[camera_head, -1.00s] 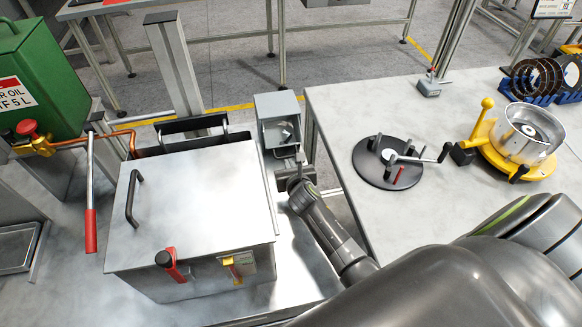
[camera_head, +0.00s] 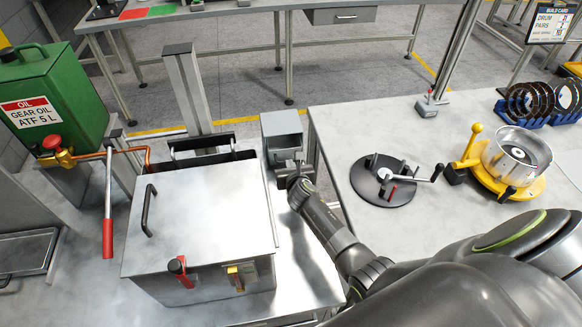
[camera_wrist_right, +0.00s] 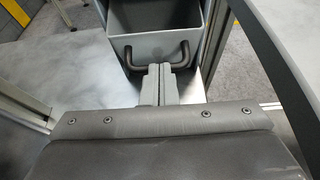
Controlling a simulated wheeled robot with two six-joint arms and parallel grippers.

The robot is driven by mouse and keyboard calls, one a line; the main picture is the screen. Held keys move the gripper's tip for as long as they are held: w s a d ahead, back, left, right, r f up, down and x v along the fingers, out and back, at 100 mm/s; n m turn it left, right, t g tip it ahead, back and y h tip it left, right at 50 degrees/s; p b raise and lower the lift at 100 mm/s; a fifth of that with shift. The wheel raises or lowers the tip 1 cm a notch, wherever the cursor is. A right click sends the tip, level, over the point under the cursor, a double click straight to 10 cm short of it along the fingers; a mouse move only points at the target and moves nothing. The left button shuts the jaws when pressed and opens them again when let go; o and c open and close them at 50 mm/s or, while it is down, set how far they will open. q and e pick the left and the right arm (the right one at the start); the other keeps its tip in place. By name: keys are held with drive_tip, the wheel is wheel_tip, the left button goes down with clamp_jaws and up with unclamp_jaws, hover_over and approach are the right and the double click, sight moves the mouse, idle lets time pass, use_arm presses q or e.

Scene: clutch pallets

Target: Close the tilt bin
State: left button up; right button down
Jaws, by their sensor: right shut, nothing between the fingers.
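The tilt bin is a small grey box (camera_head: 282,124) beside the large metal cabinet in the head view. In the right wrist view its front wall (camera_wrist_right: 143,47) carries a dark curved handle (camera_wrist_right: 183,55), and its open top shows a shaded interior. My right gripper (camera_wrist_right: 160,84) is shut and empty, with its fingertips close to the front wall between the two ends of the handle. I cannot tell whether they touch it. In the head view my right gripper (camera_head: 291,166) is at the near side of the bin and hides its lower part. My left gripper is not in view.
The metal cabinet (camera_head: 205,210) with a black handle stands left of the bin. A workbench (camera_head: 335,135) with a black round fixture (camera_head: 385,193) and a yellow-based drum fixture (camera_head: 515,165) is on the right. A green oil can (camera_head: 60,95) stands far left.

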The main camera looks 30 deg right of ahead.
sight(287, 150)
drive_tip(key=shift+w+d+r+p, duration=0.25)
drive_tip(key=shift+w+r+p, duration=0.7)
drive_tip(key=shift+w, duration=0.2)
drive_tip(key=shift+w+r, duration=0.1)
drive_tip(key=shift+r, duration=0.15)
